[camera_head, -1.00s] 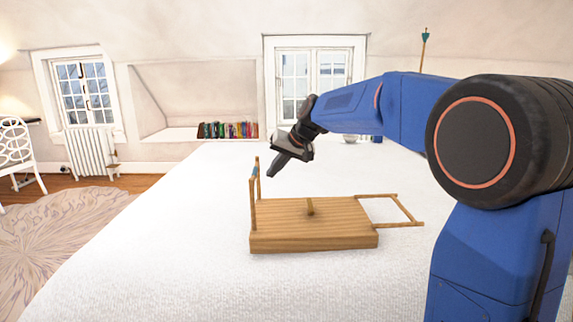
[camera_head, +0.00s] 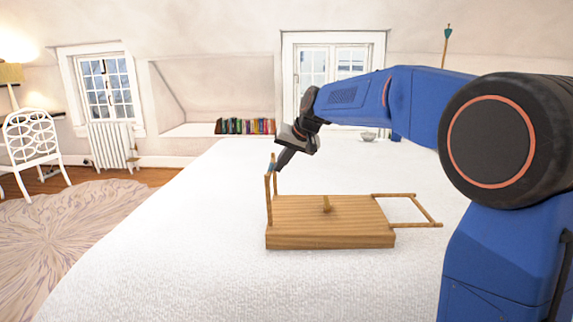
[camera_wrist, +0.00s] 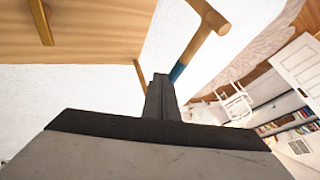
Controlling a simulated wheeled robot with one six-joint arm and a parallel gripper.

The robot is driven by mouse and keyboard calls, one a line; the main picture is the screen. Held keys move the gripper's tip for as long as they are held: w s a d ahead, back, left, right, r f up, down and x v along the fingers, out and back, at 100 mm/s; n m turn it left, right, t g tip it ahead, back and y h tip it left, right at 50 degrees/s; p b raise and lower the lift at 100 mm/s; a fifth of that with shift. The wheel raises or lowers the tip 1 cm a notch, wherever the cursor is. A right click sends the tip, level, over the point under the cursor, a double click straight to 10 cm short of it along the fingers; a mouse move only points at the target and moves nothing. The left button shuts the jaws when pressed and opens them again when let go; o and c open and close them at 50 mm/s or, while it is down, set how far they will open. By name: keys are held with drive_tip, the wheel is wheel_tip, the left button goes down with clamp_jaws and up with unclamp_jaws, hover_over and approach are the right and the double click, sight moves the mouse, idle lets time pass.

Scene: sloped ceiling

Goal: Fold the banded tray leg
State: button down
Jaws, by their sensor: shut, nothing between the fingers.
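The wooden tray (camera_head: 330,238) lies on the white bed, its board also at the top left of the wrist view (camera_wrist: 90,30). Its left leg frame (camera_head: 268,200) stands upright and carries a blue band (camera_head: 272,166). In the wrist view the leg's bar (camera_wrist: 205,32) and blue band (camera_wrist: 177,72) show just beyond my fingertips. The right leg frame (camera_head: 412,210) extends outward, roughly level with the board. My gripper (camera_head: 280,165) is shut and empty, its tip close to the banded leg's upper end; it also shows in the wrist view (camera_wrist: 161,85). I cannot tell whether they touch.
A short wooden peg (camera_head: 326,204) stands up from the middle of the tray. The white bed (camera_head: 170,260) is clear around the tray. A small bowl (camera_head: 368,136) sits farther back. A white chair (camera_head: 35,145) stands on the floor at the left.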

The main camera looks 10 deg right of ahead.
drive_tip(key=w+a+f+n+g+h, duration=0.25)
drive_tip(key=a+h, duration=0.45)
drive_tip(key=a, duration=0.5)
drive_tip(key=shift+w+a+f+n+h, duration=0.1)
drive_tip(key=shift+w+a+f+h, duration=0.2)
drive_tip(key=shift+a+f+h, duration=1.2)
drive_tip(key=shift+w+a+f+n+h, duration=0.1)
drive_tip(key=shift+w+a+f+h, duration=0.2)
drive_tip(key=shift+a+f, duration=1.3)
drive_tip(key=shift+w+a+f+n+h, duration=0.1)
drive_tip(key=shift+w+a+f+h, duration=0.55)
drive_tip(key=shift+f, duration=2.05)
drive_tip(key=shift+s+d+h, duration=0.2)
drive_tip(key=shift+s+h, duration=0.05)
drive_tip(key=shift+s, duration=0.1)
drive_tip(key=shift+d+f, duration=0.1)
